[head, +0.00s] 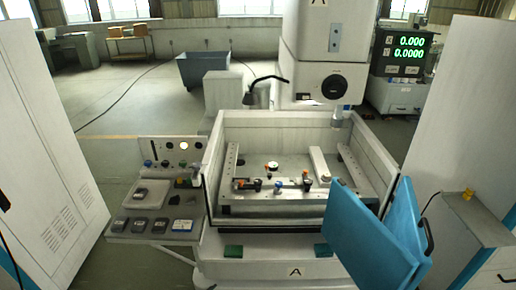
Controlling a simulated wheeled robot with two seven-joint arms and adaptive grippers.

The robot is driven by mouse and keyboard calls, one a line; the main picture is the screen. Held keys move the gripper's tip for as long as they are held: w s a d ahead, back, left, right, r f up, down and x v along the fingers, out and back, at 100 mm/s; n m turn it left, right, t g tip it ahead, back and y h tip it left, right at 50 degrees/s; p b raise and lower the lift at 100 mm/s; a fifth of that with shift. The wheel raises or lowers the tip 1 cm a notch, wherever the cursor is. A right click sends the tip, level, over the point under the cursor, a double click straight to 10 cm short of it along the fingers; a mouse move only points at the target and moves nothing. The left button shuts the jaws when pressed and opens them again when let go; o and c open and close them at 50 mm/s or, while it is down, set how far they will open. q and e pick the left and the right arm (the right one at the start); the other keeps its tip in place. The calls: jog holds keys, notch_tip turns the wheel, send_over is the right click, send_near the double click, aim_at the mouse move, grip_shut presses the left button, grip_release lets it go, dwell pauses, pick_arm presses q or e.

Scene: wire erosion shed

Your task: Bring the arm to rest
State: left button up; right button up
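Neither of my grippers shows in the head view, and I cannot see what either one holds. The wire erosion machine (326,55) stands ahead with its work tank (262,119) open at the front. Inside the tank is a work frame (290,208) with several small clamps and knobs on it. A blue door (372,235) with a dark handle hangs open at the tank's front right.
A side shelf (120,232) with small dark blocks and a control panel (172,150) adjoins the tank on the left. White cabinets flank both sides (45,150) (462,110). A grey ledge (478,218) bears a small yellow item at right. Floor behind left is mostly clear.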

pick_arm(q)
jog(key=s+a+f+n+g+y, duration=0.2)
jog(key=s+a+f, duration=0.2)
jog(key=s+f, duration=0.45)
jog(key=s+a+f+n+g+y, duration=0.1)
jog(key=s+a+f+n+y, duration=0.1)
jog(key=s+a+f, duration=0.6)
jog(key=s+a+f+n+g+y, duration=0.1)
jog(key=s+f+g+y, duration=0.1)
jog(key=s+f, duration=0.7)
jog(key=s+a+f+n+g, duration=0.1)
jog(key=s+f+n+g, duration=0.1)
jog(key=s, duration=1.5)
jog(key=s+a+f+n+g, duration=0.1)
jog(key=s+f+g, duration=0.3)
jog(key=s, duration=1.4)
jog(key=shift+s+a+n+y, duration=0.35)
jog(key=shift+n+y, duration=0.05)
